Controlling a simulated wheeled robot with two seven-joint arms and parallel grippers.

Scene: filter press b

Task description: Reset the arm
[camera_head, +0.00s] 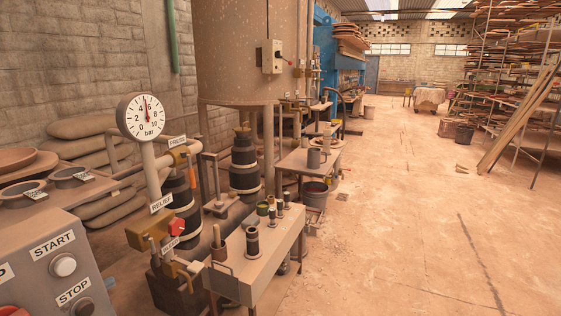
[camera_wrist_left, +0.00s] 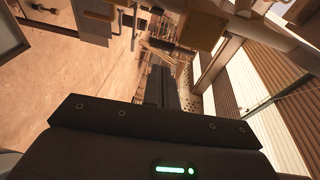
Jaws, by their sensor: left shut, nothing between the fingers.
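My left gripper (camera_wrist_left: 162,72) shows in the left wrist view as a wide dark body with two dark fingers pointing away, close together with nothing between them. I cannot pick it out clearly among the equipment in the head view. My right gripper is in neither view. In the head view, a round pressure gauge (camera_head: 144,116) marked in bar stands on a pipe at the left, its needle pointing nearly straight up. Below it are a red knob (camera_head: 177,226) and a RELIEF label (camera_head: 161,204). A grey panel (camera_head: 38,275) has START and STOP buttons at the lower left.
A bench (camera_head: 262,256) with small dark cylinders stands right of the pipework. A large speckled tank (camera_head: 232,55) rises behind. A bucket (camera_head: 314,196) stands by a small table. Planks (camera_head: 520,120) lean on racks at the far right. The floor (camera_head: 400,230) between is mostly clear.

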